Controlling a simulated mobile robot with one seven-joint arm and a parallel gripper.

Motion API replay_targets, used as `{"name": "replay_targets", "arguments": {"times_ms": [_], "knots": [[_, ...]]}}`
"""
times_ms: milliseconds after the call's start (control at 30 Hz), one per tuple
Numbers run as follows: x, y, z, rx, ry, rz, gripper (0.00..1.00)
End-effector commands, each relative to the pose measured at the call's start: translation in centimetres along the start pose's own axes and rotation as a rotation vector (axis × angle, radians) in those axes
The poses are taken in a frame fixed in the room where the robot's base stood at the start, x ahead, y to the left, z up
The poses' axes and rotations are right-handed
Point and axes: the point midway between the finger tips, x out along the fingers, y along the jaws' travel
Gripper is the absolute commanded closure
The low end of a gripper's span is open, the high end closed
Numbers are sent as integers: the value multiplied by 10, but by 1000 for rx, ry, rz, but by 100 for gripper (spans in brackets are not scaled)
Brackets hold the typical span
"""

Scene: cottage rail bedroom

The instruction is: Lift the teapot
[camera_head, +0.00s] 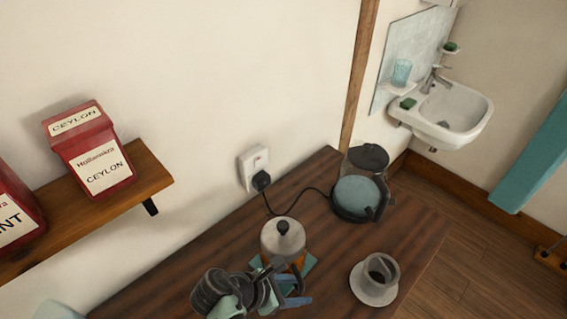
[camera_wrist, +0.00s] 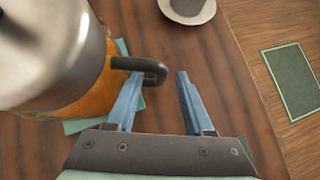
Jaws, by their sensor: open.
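The teapot (camera_head: 283,238) stands on a teal mat on the dark wooden table. It has a metal lid with a black knob and an amber body, partly hidden behind my arm in the head view. In the wrist view the teapot (camera_wrist: 75,75) fills the left side, and its black handle (camera_wrist: 153,66) sticks out to the right. My gripper (camera_head: 295,286) is open beside the teapot. In the wrist view its blue fingers (camera_wrist: 159,82) stand apart, with the handle's outer end in the gap between the tips, closer to the left finger. I cannot tell whether they touch.
A kettle (camera_head: 358,193) with a cord to the wall socket (camera_head: 254,163) stands behind. A shelf (camera_head: 140,180) with red tins is at the left. The table (camera_head: 325,235) is bare between teapot and cup.

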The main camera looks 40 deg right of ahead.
Motion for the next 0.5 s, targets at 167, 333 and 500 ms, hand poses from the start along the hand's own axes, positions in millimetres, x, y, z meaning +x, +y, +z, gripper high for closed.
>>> {"name": "replay_targets", "arguments": {"times_ms": [167,333,500], "knots": [[1,0,0,0,0,0,48],[1,0,0,0,0,0,69],[1,0,0,0,0,0,100]]}}
